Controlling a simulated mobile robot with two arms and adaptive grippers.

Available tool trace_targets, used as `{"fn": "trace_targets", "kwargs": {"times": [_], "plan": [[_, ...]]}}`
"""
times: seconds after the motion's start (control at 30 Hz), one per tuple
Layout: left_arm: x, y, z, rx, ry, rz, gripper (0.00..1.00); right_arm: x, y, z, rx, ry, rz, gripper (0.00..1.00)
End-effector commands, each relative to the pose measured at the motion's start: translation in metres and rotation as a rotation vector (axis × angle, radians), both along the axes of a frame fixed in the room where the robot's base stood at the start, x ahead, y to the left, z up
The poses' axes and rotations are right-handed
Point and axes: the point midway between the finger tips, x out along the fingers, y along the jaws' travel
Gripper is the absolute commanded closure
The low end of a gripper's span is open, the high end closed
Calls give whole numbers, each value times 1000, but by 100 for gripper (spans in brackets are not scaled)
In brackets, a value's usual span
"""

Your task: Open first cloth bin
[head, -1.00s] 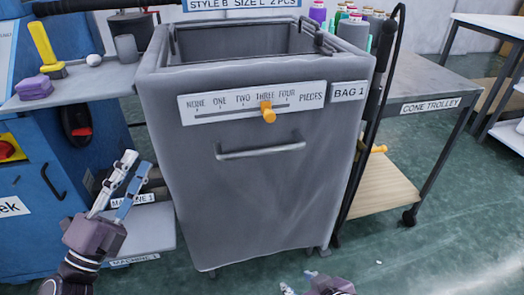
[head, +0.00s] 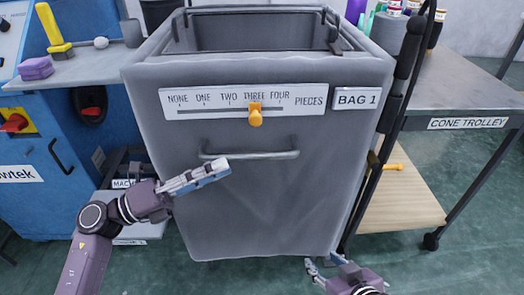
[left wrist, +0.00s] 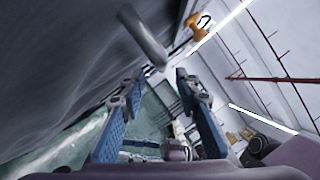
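The grey cloth bin (head: 265,215), labelled BAG 1, stands in front of me with its top open. A horizontal metal bar handle (head: 275,155) crosses its front below the counter strip. My left gripper (head: 224,169) is just below the handle's left end in the head view. In the left wrist view, the left gripper's (left wrist: 158,85) fingers are apart with nothing between them. The handle (left wrist: 145,38) lies beyond them, and the two look apart. My right gripper (head: 323,262) is low by the bin's bottom right, its fingers apart and empty.
The counter strip (head: 190,110) has an orange slider knob (head: 255,115) near THREE. A blue machine (head: 50,200) with a grey shelf (head: 80,70) stands on the left. The cone trolley (head: 470,105) stands close on the right. Green floor is clear in front.

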Motion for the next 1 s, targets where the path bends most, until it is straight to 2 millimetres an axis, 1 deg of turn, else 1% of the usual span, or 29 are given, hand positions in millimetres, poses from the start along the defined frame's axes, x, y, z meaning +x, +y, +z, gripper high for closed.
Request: {"fn": "trace_targets", "kwargs": {"times": [0.3,0.4,0.5,0.6,0.83,1.0], "plan": [[15,-45,11,-4,-2,-1,70,5,2,4,5,-24,1,60],[20,-57,14,-4,0,0,70,6,2,5,8,-34,2,60],[22,-65,15,-3,1,-1,70,8,3,6,9,-41,2,60],[24,-68,16,-2,1,0,70,8,3,7,10,-44,2,60],[24,-68,16,-2,1,0,70,8,3,7,10,-45,2,60],[23,-68,16,-2,1,0,88,8,3,7,10,-45,2,60]]}}
